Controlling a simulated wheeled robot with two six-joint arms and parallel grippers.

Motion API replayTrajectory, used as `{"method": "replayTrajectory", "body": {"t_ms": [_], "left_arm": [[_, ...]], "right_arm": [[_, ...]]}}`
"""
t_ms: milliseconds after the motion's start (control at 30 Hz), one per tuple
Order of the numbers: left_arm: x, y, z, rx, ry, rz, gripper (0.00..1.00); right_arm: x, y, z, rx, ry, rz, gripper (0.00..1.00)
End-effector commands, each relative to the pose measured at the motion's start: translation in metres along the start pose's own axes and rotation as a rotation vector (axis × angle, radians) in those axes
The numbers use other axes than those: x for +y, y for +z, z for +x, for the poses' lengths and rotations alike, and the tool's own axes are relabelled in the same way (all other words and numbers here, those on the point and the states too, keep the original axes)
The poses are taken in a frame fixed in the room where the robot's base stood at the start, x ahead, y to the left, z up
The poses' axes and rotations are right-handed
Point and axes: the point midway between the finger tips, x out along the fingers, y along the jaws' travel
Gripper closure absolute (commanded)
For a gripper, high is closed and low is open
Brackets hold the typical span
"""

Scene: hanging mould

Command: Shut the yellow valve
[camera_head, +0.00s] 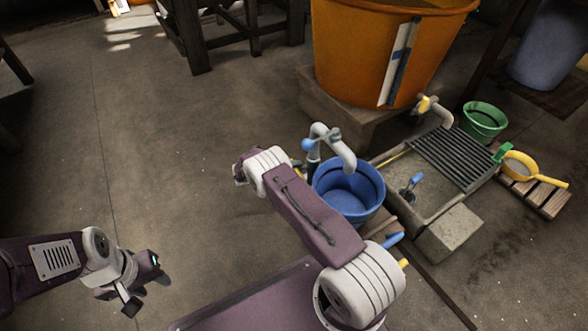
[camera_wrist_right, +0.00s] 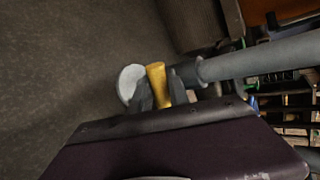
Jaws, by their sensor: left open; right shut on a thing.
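In the right wrist view, a yellow valve handle (camera_wrist_right: 156,80) stands up between the dark fingers of my right gripper (camera_wrist_right: 158,92), which is shut on it. A grey pipe (camera_wrist_right: 265,57) runs right from the valve, and a pale round part (camera_wrist_right: 131,82) sits at its left. In the head view my right forearm hides this gripper; a small yellow bit (camera_head: 297,172) shows beside the arm near the grey tap pipe (camera_head: 335,145). Another yellow handle (camera_head: 424,104) is on the spout of the orange vat (camera_head: 380,45). My left gripper (camera_head: 146,288) is open and empty over bare floor.
A blue bucket (camera_head: 347,190) stands under the tap pipe, which has a blue knob (camera_head: 308,145). To the right are a stone basin (camera_head: 440,207) with a grate (camera_head: 452,158), a green bucket (camera_head: 484,121) and a yellow strainer (camera_head: 520,166). The floor at left is clear.

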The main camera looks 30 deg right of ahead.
Motion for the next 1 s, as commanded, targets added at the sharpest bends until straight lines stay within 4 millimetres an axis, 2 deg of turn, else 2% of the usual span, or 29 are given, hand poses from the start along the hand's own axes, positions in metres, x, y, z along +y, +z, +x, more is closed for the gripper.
{"method": "replayTrajectory", "body": {"t_ms": [400, 1000], "left_arm": [[-0.0001, 0.0006, 0.0057, 0.000, 0.000, 0.000, 0.59], [-0.0001, 0.0006, 0.0060, 0.000, 0.000, 0.000, 0.59]], "right_arm": [[0.0055, -0.0013, 0.0025, 0.120, 0.002, -0.183, 1.00], [0.0052, -0.0020, 0.0027, 0.147, 0.000, -0.225, 1.00]]}}
